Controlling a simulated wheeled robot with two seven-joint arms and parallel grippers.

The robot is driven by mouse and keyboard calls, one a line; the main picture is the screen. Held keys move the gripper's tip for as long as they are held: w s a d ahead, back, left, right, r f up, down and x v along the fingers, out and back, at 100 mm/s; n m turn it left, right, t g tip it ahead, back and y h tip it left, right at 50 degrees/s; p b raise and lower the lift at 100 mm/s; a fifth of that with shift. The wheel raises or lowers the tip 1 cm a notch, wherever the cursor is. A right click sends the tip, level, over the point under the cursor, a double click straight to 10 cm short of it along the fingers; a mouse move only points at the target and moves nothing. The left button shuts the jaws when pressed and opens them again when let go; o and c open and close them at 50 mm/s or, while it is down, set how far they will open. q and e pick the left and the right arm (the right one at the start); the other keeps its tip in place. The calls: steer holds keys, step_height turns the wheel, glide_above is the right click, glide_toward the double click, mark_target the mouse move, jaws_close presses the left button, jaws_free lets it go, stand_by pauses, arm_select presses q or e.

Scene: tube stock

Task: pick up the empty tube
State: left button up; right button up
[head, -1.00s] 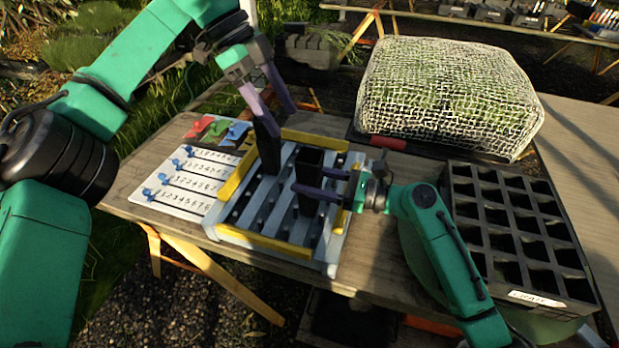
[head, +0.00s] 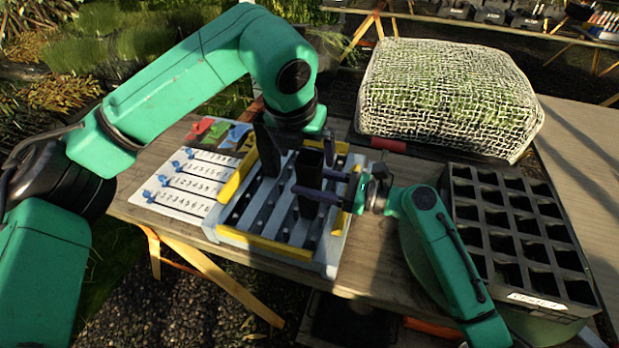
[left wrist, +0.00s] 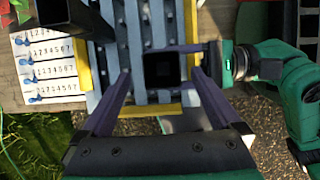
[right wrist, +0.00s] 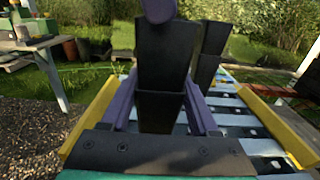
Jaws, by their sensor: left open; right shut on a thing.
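Two black square tubes show over the grey slatted rack (head: 270,205). My right gripper (head: 316,186) is shut on the nearer tube (head: 308,172), which is upright; I cannot tell whether its foot touches the rack. The left wrist view looks down into this tube (left wrist: 161,70); its inside is dark, with no contents visible. My left gripper (left wrist: 160,80) is open above it, its fingers on either side in that view. In the head view its own arm hides most of it. The other tube (head: 266,150) stands at the rack's far left side, free of both grippers.
A numbered board (head: 190,185) with blue sliders lies left of the rack. Red, green and blue pieces (head: 218,130) lie behind it. A black cell crate (head: 520,297) stands at right, and a netted mound (head: 450,95) behind. Yellow rails (head: 265,246) edge the rack.

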arm_select(q)
steer(key=x, duration=0.4)
steer(key=shift+d+f, duration=0.1)
steer(key=shift+f, duration=0.15)
steer(key=c, duration=1.4)
steer(key=shift+r, duration=0.1)
step_height(320, 180, up, 10)
glide_above(310, 163)
steer(key=s, duration=0.2)
arm_select(e)
steer(key=o, duration=1.4)
